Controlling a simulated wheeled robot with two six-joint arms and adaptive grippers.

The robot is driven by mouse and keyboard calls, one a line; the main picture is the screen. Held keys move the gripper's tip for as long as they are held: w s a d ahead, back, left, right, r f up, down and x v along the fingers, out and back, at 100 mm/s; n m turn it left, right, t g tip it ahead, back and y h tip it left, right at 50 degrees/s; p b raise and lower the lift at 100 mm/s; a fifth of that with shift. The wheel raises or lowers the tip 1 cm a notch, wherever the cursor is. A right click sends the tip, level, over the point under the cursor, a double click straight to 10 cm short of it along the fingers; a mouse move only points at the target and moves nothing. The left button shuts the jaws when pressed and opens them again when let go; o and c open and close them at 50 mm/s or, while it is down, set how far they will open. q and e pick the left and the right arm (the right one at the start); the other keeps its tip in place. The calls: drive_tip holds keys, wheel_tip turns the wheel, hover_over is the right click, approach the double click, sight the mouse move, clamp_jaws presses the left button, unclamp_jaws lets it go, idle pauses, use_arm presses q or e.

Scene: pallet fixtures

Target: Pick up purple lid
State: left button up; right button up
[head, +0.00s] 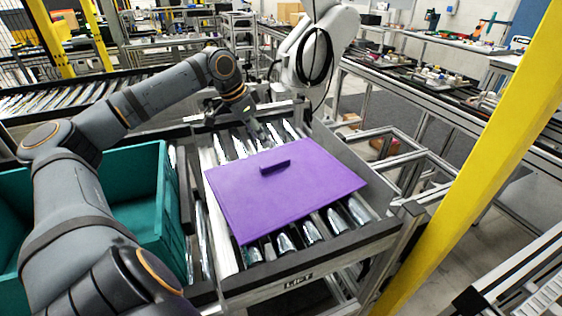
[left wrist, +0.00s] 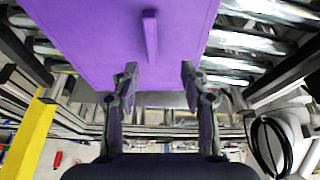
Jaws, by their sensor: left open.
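The purple lid (head: 285,195) is a flat board with a raised bar handle (head: 275,167) on top. It lies on the roller conveyor in the middle of the head view. My left gripper (head: 258,132) is beyond the lid's far edge, apart from the handle. In the left wrist view the lid (left wrist: 95,40) fills the top middle, with the handle (left wrist: 151,36) pointing toward the gap between the fingers. My left gripper (left wrist: 160,80) is open with nothing between its fingers. My right gripper is not seen.
A teal crate (head: 160,200) stands left of the conveyor. The conveyor's metal frame (head: 300,283) borders the lid in front. A yellow post (head: 470,160) rises at the right. A white robot arm (head: 335,22) stands behind the conveyor, near my left gripper.

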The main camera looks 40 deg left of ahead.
sight(275, 162)
use_arm(q)
drive_tip(key=shift+d+f+p, duration=0.65)
drive_tip(key=shift+f+p, duration=0.1)
drive_tip(key=shift+p, duration=0.2)
drive_tip(key=x, duration=0.2)
drive_tip(key=shift+w+a+f, duration=0.2)
drive_tip(key=shift+w+f, duration=0.05)
drive_tip(key=shift+f, duration=0.15)
drive_tip(key=shift+d, duration=0.2)
drive_tip(key=shift+f, duration=0.35)
drive_tip(key=x, duration=0.3)
drive_tip(key=shift+w+d+f+b, duration=0.15)
drive_tip(key=shift+d+f+b, duration=0.15)
drive_tip(key=shift+f+b, duration=0.05)
drive_tip(key=shift+w+d+f, duration=0.1)
drive_tip(key=shift+w+f, duration=0.15)
drive_tip(key=shift+f, duration=0.1)
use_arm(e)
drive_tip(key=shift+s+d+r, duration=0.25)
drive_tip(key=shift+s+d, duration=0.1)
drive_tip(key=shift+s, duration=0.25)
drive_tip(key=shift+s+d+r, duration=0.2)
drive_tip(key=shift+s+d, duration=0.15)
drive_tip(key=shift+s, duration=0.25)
